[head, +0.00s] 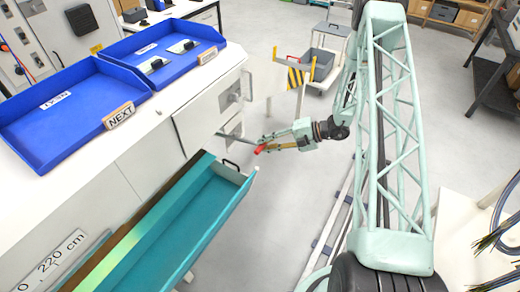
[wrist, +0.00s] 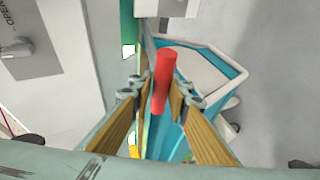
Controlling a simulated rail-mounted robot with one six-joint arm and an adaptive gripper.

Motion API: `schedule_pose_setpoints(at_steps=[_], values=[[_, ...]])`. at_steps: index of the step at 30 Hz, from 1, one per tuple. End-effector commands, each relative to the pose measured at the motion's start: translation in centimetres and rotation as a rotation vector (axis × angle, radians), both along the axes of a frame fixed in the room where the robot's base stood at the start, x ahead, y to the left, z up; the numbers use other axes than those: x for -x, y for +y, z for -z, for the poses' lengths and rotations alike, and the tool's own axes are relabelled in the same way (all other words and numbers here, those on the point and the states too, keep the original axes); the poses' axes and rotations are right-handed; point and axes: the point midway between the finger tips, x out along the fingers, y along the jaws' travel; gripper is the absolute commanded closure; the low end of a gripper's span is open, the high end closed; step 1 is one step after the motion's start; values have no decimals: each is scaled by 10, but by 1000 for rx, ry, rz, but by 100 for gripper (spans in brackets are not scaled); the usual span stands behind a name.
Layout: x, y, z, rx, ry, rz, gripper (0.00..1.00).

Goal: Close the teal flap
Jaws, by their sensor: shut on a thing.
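A long teal flap (head: 165,225) stands out from the white bench's front, lower left in the head view, like a shallow trough with pale edges. Teal surfaces also show behind the fingers in the wrist view (wrist: 238,73). My gripper (head: 262,148) is near the flap's far end, above and to its right in the picture. Its fingers (wrist: 160,100) are closed around a red cylindrical grip (wrist: 163,75), which also shows in the head view (head: 260,149). A thin grey bar runs from the red grip toward the bench. The fingers hide part of the grip.
Blue trays (head: 165,48) stand on the white bench (head: 165,135), one with a NEXT sign (head: 119,115). A grey cart (head: 325,65) stands behind my arm.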

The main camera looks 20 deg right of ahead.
Motion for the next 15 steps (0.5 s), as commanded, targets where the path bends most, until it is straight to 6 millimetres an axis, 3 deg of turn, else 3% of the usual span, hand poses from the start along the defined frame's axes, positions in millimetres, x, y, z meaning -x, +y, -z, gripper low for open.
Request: schedule_pose_setpoints(at_steps=[15], values=[[-4,-4,-17,-2,-2,9,100]])
